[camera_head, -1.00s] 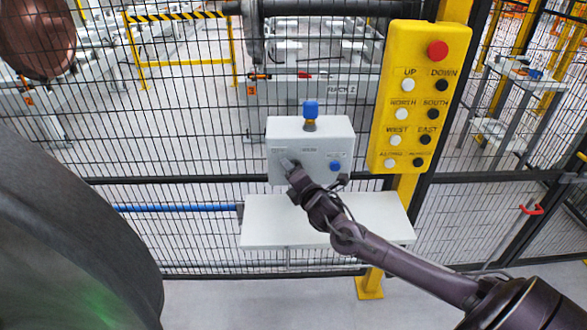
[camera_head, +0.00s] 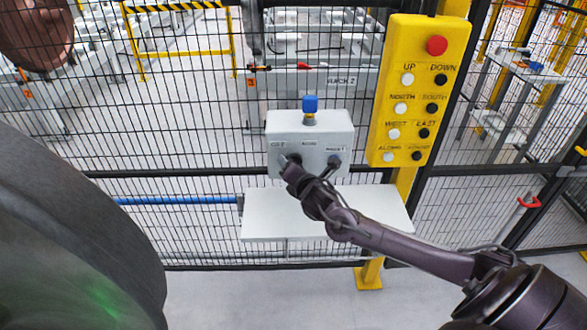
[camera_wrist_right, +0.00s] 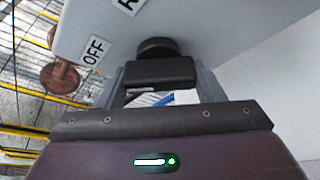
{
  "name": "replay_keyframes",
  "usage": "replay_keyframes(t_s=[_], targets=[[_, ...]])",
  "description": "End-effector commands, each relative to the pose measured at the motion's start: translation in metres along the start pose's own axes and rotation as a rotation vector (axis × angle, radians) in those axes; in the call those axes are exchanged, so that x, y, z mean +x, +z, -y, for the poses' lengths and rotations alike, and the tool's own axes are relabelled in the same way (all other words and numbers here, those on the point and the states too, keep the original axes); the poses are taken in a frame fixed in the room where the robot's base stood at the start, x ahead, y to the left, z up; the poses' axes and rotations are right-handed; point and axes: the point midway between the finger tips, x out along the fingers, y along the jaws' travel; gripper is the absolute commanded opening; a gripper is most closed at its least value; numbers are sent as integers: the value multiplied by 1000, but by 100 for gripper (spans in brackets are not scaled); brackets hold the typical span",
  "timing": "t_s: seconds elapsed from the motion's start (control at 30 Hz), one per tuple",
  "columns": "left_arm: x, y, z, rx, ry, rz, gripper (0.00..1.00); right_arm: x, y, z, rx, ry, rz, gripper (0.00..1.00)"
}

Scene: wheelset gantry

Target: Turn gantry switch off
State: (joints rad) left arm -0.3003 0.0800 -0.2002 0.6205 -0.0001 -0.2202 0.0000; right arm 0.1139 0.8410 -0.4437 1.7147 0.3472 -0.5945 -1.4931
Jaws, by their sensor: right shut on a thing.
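The gantry switch box (camera_head: 310,128) is a light grey box with a blue-topped fitting (camera_head: 310,108) on its upper side. In the right wrist view, a black rotary switch (camera_wrist_right: 160,72) stands out from the grey box face (camera_wrist_right: 185,20), beside an OFF label (camera_wrist_right: 95,52). My right gripper (camera_wrist_right: 162,88) has its two grey fingers on either side of the switch handle and is shut on it. In the head view my right gripper (camera_head: 290,166) covers the switch at the box's lower left. My left gripper is not in view.
A white shelf (camera_head: 265,222) sits below the box. A yellow button panel (camera_head: 416,90) with a red button stands at its right on a yellow post. Black mesh fencing (camera_head: 200,120) runs behind, with a blue bar (camera_head: 180,201) at left. Grey floor is clear below.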

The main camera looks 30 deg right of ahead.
Motion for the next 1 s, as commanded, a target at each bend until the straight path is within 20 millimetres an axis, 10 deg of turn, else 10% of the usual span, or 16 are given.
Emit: replay_keyframes(t_s=[0.1, 0.13, 0.3, 0.67, 1.0], targets=[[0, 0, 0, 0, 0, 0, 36, 0, -1, 2, -5, -4, -3, 39], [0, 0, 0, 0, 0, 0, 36, 0, -1, 2, -5, -4, -3, 64], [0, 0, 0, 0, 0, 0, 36, 0, -1, 1, -3, -2, -2, 84], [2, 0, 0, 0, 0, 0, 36, -6, -1, 2, -3, -1, 0, 84], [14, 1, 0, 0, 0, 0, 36, -58, -3, 3, -6, -2, -4, 84]])
